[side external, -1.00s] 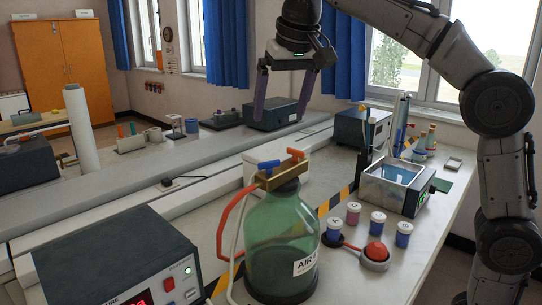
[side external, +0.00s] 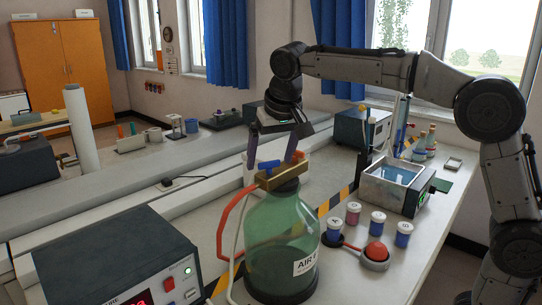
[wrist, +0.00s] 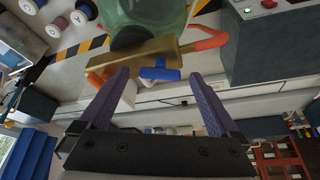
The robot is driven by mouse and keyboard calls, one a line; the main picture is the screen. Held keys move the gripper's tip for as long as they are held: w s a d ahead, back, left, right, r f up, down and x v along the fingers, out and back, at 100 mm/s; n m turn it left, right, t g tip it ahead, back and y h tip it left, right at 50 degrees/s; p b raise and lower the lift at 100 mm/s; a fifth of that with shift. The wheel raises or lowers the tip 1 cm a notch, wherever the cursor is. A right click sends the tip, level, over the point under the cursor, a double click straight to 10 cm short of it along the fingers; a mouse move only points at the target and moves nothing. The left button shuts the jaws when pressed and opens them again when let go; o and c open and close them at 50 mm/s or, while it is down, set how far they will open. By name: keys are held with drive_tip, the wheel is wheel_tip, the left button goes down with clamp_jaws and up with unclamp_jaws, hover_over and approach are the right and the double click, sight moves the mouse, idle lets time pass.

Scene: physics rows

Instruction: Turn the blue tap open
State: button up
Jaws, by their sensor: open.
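The blue tap (side external: 268,165) sits on the brass block (side external: 282,179) on top of the green glass bottle (side external: 281,240). In the wrist view, the blue tap (wrist: 160,73) lies in line with the gap between the open fingers of my gripper (wrist: 163,78). The brass block (wrist: 140,60) is just beyond it. I cannot tell whether a finger touches the tap.
A red hose (side external: 222,222) runs down the bottle's left side. Labelled pots (side external: 377,222) and a red bulb (side external: 376,252) stand to its right. A water bath (side external: 395,187) is behind them. A control box (side external: 118,268) is at the front left.

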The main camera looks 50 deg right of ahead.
drive_tip(key=c, duration=1.4)
drive_tip(key=shift+o, duration=0.2)
drive_tip(key=shift+d+n+y, duration=0.1)
drive_tip(key=shift+n+y, duration=0.35)
drive_tip(key=shift+n, duration=0.8)
drive_tip(key=shift+d+n+y, duration=0.1)
drive_tip(key=shift+n+y, duration=0.35)
drive_tip(key=shift+n, duration=0.8)
drive_tip(key=o, duration=1.4)
drive_tip(key=shift+c, duration=0.2)
drive_tip(key=shift+r, duration=0.1)
